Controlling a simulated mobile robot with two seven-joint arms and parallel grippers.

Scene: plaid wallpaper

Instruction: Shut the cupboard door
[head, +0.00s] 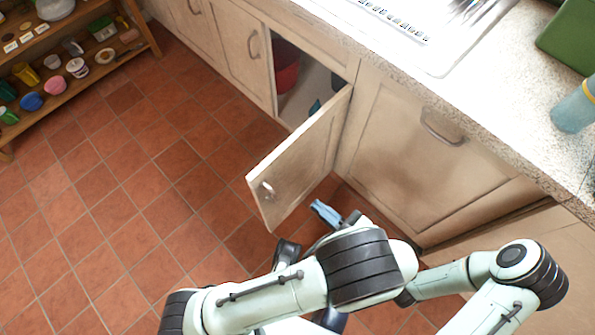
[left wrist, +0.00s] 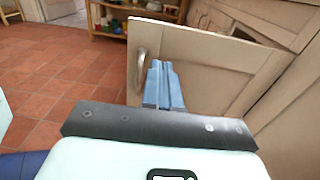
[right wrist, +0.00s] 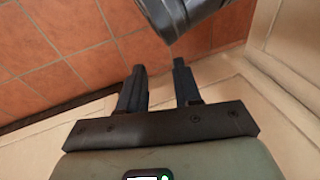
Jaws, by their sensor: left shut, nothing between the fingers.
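The cupboard door (head: 300,165) stands wide open, swung out from the cabinet front, with its free edge to the left. Its handle (head: 266,190) is on the face towards me. My left gripper (head: 318,205) is shut and empty, low beside that outer face. In the left wrist view the shut fingers (left wrist: 160,66) overlap the door panel (left wrist: 205,62), just right of the handle (left wrist: 140,70); I cannot tell whether they touch it. My right gripper (right wrist: 158,68) has its fingers apart and holds nothing; in the head view it is hidden behind my arms.
The open cupboard shows a red container (head: 286,68) inside. A counter (head: 475,100) with a sink runs above it, with a closed panel (head: 410,150) to the right. A wooden shelf (head: 80,75) with crockery stands at the upper left. The tiled floor (head: 140,200) is clear.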

